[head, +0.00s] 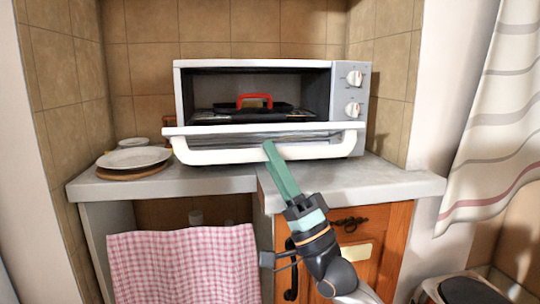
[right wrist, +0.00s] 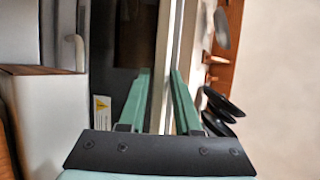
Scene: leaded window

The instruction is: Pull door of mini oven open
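The mini oven (head: 352,90) stands on the counter, a white box with two knobs on its right side. Its door (head: 250,142) is folded down and forward, so the dark inside shows. The white handle (head: 215,156) runs along the door's front edge. My right gripper (head: 270,150) reaches up from below, its green fingertips at the handle near the middle. In the right wrist view the two green fingers (right wrist: 160,75) are apart, with a white strip between them. I cannot tell whether they touch it. My left gripper is not in view.
A tray with a red-handled item (head: 255,100) is inside the oven. A stack of plates (head: 133,160) sits on the counter at left. The counter (head: 385,180) is clear to the right. A checked cloth (head: 185,265) and wooden cabinet are below; a curtain (head: 500,120) hangs at right.

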